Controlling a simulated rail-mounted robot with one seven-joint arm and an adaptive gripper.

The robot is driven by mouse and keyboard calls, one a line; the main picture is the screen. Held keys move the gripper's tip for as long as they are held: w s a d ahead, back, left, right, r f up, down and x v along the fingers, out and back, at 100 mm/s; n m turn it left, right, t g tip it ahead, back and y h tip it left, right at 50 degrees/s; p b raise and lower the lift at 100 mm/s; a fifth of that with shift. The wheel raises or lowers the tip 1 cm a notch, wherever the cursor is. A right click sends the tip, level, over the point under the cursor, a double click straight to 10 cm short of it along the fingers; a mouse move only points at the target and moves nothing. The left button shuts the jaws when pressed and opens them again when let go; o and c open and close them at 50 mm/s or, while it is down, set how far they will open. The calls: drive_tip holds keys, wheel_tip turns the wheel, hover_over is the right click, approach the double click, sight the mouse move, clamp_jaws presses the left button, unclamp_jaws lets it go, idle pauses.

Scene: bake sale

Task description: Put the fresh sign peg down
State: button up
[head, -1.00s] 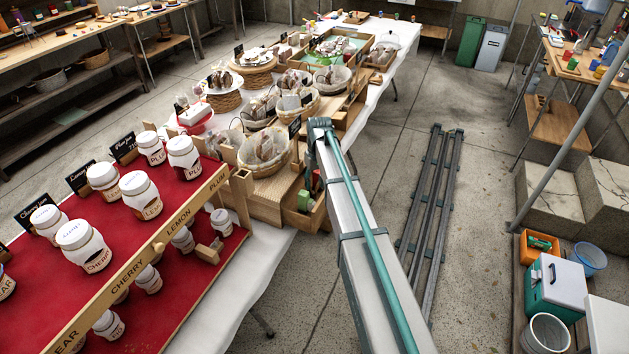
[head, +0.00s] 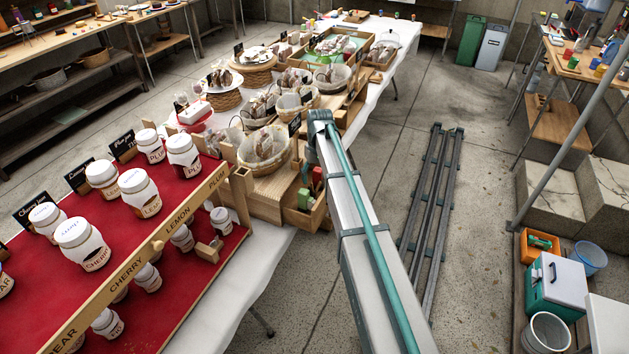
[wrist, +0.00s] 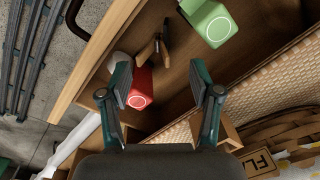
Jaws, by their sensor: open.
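A small wooden peg-like piece (wrist: 148,52) with a dark part beside it is in the wooden tray (wrist: 85,85) in the wrist view. It may be the fresh sign peg; no wording on it is readable. My gripper (wrist: 164,93) is open, its two dark teal fingers apart with nothing held between them. The peg-like piece is beyond the fingertips in the picture. In the head view the tray (head: 312,222) is at the front end of the bake table, beside my arm, and my gripper cannot be made out there.
A red block (wrist: 140,88) is near the left fingertip, and a green block (wrist: 211,22) is farther up in the tray. A woven basket (wrist: 255,85) is at the right. In the head view, a red jar rack (head: 120,255) stands left.

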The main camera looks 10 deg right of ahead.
sight(317, 188)
wheel_tip(317, 188, up, 10)
drive_tip(key=b, duration=0.2)
drive_tip(key=shift+d, duration=0.35)
drive_tip(key=s+d+f+m+h+p, duration=0.2)
drive_tip(key=s+d+f+h+p, duration=0.1)
drive_tip(key=s+d+f+p, duration=0.7)
drive_tip(key=s+a+f+g+y+b, duration=0.1)
drive_tip(key=s+a+f+b, duration=0.2)
drive_tip(key=s+f, duration=0.8)
drive_tip(key=s+a+f+g+b, duration=0.2)
drive_tip(key=s+a+f+b, duration=0.1)
drive_tip(key=s+f, duration=0.85)
drive_tip(key=s+a+f+g+b, duration=0.1)
drive_tip(key=s+f, duration=0.3)
drive_tip(key=s, duration=0.5)
drive_tip(key=s+a+f+g+b, duration=0.1)
drive_tip(key=s+f, duration=0.3)
drive_tip(key=s, duration=0.4)
drive_tip(key=s+a+f+g+y+b, duration=0.1)
drive_tip(key=s+a+f+b, duration=0.1)
drive_tip(key=s+f, duration=0.3)
drive_tip(key=s+a, duration=0.1)
drive_tip(key=s, duration=0.3)
drive_tip(key=shift+s+g, duration=0.3)
drive_tip(key=shift+s, duration=0.05)
